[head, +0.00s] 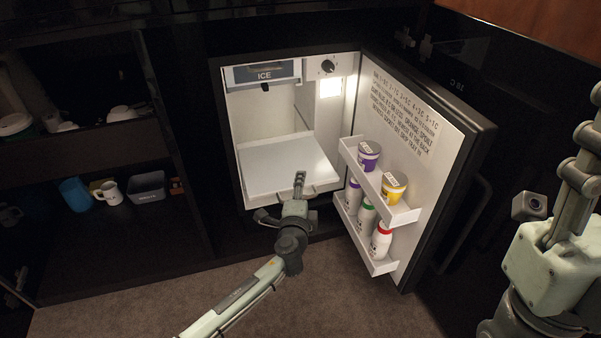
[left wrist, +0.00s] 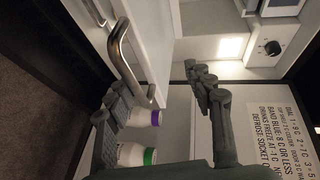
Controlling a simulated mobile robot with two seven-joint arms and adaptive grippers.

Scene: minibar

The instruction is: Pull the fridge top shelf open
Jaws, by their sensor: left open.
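The fridge (head: 228,140) stands open, its door (head: 408,150) swung out to the right. Its white top shelf (head: 275,160) shows as a flat panel with a front edge under the ice compartment. In the left wrist view the shelf's white front (left wrist: 150,35) carries a curved metal handle (left wrist: 118,50). My left gripper (head: 283,200) is in front of the shelf's front edge. In the left wrist view its open fingers (left wrist: 155,85) are spread with the handle's near end between them, not closed on it.
The door racks (head: 400,215) hold a purple-lidded tub (head: 368,157), a yellow tub (head: 392,187) and several bottles (head: 381,243), close right of my left gripper. A dark cabinet at left holds a blue cup (head: 76,194), a white mug (head: 110,192) and a bin (head: 148,188). The carpet in front is clear.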

